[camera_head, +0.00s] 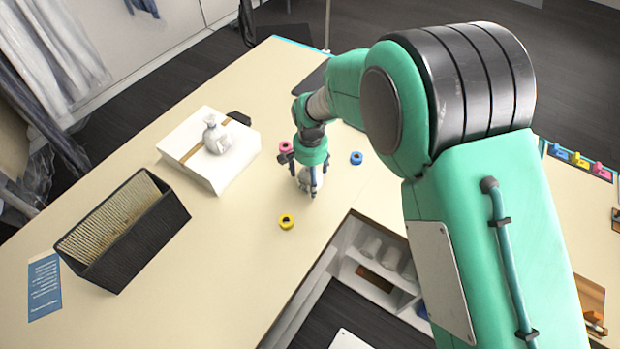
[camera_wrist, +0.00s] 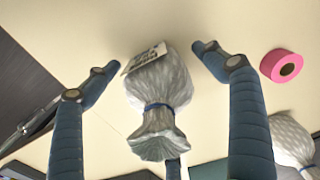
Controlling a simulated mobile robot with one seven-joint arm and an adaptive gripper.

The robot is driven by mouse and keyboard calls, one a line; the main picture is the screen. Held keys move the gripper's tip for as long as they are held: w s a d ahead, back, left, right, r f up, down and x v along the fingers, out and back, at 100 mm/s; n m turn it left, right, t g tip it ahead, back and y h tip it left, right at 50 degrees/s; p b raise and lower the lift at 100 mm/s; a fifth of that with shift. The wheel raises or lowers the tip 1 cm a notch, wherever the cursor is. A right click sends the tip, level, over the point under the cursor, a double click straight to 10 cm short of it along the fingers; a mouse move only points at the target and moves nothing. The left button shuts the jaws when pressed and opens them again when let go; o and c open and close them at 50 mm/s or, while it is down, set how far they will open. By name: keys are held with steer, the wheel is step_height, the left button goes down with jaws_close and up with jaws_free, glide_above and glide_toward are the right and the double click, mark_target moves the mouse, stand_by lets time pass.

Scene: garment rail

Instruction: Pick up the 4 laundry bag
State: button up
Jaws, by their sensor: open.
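A small pale grey laundry bag (camera_wrist: 160,85), tied with a blue band, stands on the table between the spread fingers of my gripper (camera_wrist: 157,58) in the wrist view. A white tag with dark print is on it; I cannot read its number. In the head view my gripper (camera_head: 309,184) points down over this bag (camera_head: 303,178), which is partly hidden by the fingers. My gripper is open, with gaps between the fingers and the bag. A second tied bag (camera_head: 216,137) sits on a white box; a similar bag (camera_wrist: 291,138) shows at the wrist view's lower right.
Pink (camera_head: 285,147), blue (camera_head: 356,158) and yellow (camera_head: 287,221) tape rolls lie around my gripper. The white box (camera_head: 193,172) and a dark open box (camera_head: 140,247) stand to the left. The table (camera_head: 225,270) is clear in front, up to its inner edge above shelves.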

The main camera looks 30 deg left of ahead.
steer(key=c, duration=1.4)
steer(key=shift+r, duration=0.75)
step_height(320, 180, up, 2)
steer(key=shift+r, duration=0.15)
steer(key=s+d, duration=0.3)
steer(key=d, duration=0.1)
steer(key=s+d, duration=0.4)
steer(key=s+d+r+p, duration=0.1)
steer(key=s+d, duration=0.2)
steer(key=d, duration=0.1)
steer(key=shift+s+r, duration=0.1)
steer(key=shift+s, duration=0.25)
